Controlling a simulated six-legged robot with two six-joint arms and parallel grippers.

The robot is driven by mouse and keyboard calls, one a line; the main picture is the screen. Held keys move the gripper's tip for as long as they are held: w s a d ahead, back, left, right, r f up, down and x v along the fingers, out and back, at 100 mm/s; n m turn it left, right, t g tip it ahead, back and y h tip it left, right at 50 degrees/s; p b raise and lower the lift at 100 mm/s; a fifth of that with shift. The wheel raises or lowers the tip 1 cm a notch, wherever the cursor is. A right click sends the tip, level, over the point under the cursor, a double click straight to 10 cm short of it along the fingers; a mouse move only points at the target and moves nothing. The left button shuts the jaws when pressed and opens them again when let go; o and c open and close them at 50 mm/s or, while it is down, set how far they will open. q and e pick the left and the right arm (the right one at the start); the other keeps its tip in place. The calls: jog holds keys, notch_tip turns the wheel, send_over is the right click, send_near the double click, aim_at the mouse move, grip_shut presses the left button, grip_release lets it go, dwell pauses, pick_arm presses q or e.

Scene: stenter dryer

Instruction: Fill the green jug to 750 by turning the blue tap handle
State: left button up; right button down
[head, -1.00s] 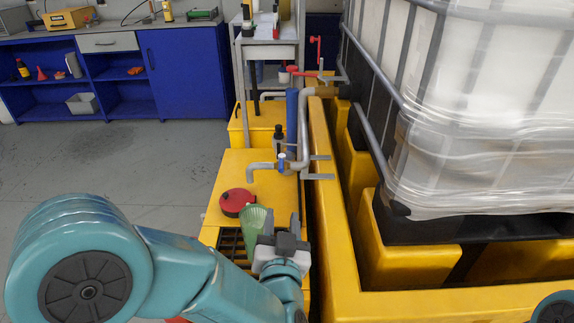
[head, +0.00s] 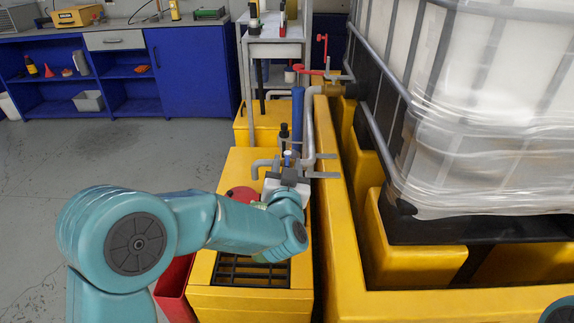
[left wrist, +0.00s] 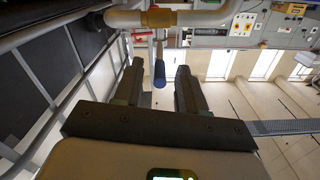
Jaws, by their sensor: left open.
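The blue tap handle (left wrist: 159,73) sits between the open fingers of my left gripper (left wrist: 157,78) in the left wrist view; I cannot tell whether either finger touches it. In the head view the handle (head: 288,155) is a small blue tip on the grey pipe, just beyond my left gripper (head: 289,168). The bent grey spout (head: 263,165) is left of it. The green jug is hidden behind my left arm in the head view, and its level cannot be read. My right gripper is not in view.
A yellow bench (head: 205,272) with a black grate (head: 245,272) lies below my arm. A round red thing (head: 240,193) is partly hidden there. A wrapped white tank (head: 500,110) in a yellow bund (head: 440,305) stands on the right. Grey floor (head: 120,165) is clear on the left.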

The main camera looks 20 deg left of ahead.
pick_arm(q)
jog(key=shift+w+a, duration=0.1)
jog(key=shift+w, duration=0.25)
grip_shut()
